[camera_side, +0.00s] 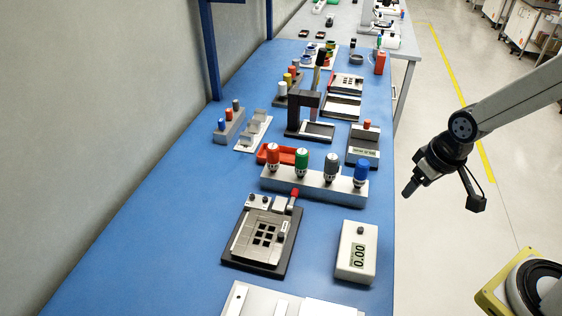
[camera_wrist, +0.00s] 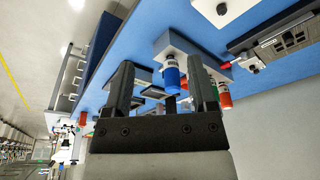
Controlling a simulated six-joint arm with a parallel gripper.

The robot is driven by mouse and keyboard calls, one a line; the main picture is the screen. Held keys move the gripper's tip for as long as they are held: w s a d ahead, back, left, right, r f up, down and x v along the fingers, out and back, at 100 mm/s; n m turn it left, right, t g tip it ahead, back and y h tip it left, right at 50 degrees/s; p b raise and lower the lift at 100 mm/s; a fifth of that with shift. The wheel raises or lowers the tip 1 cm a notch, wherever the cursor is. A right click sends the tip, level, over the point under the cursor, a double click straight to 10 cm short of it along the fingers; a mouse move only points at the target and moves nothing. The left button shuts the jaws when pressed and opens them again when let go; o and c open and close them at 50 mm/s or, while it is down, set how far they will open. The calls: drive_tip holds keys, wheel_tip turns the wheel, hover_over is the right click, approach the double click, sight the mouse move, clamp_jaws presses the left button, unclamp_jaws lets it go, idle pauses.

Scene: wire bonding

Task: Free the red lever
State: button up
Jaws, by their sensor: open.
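The red lever (camera_side: 294,195) is at the upper right corner of a dark fixture (camera_side: 232,258) on the blue bench. The fixture carries a metal plate (camera_side: 264,236) with several dark square windows. Whether a clamp holds the lever is too small to tell. My gripper (camera_side: 407,190) hangs in the air beyond the bench's right edge, well away from the lever. In the wrist view my gripper (camera_wrist: 162,75) is open, with nothing between its fingers. Part of the fixture (camera_wrist: 283,42) shows there at the upper right.
A grey block with several coloured-cap bottles (camera_side: 330,188) stands behind the fixture. A white meter (camera_side: 357,252) reading 0.00 sits to its right. Further back are a dark press (camera_side: 303,112) and a grey device with a red knob (camera_side: 363,145). Bare blue bench (camera_side: 150,230) lies left.

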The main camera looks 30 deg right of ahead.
drive_tip(key=shift+w+a, duration=0.2)
drive_tip(key=shift+w, duration=0.35)
drive_tip(key=shift+c, duration=0.2)
drive_tip(key=m+g, duration=0.3)
drive_tip(key=m, duration=0.6)
hover_over(294, 193)
wheel_tip(294, 193, down, 5)
drive_tip(key=shift+f, duration=3.9)
clamp_jaws()
